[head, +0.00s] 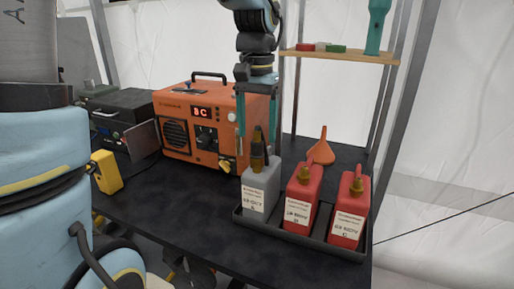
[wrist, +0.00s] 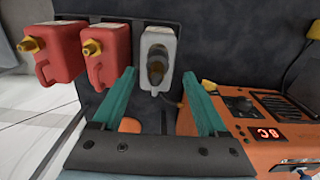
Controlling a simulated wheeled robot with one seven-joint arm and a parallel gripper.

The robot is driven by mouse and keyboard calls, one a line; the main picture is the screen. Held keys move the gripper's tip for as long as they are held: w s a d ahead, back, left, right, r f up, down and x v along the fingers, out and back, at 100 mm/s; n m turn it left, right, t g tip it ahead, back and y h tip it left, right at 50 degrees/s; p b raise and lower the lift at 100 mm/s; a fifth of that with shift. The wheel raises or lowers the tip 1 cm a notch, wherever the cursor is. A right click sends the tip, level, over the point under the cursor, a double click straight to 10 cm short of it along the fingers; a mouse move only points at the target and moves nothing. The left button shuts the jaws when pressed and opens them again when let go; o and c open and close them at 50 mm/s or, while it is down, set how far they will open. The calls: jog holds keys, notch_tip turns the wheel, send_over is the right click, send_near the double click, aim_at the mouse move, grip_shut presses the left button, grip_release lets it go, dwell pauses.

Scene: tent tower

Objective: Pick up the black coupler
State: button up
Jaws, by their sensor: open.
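A dark fitting that looks like the black coupler (head: 258,146) stands upright on top of the grey canister (head: 261,185). In the wrist view the coupler (wrist: 156,70) shows end-on over the pale canister (wrist: 158,38), just beyond my fingertips. My gripper (head: 257,140) points down above the grey canister with its teal fingers apart. In the head view the coupler appears between the fingertips. In the wrist view my gripper (wrist: 158,76) is open, with nothing held between the fingers. I cannot tell whether the fingers touch the coupler.
Two red canisters (head: 302,200) (head: 347,212) with brass caps share the black tray (head: 291,238). The orange unit (head: 175,110) stands close behind on the left. An orange funnel (head: 322,152) is behind the tray, below a wooden shelf (head: 345,55). A yellow device (head: 107,172) sits at the left.

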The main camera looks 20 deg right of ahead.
aim_at(257, 141)
jog(key=f, duration=0.2)
jog(key=s+f+p, duration=0.1)
jog(key=f, duration=0.1)
jog(key=shift+a+f+p, duration=0.15)
jog(key=shift+p, duration=0.15)
jog(key=shift+w+f, duration=0.1)
jog(key=shift+f, duration=0.4)
grip_shut()
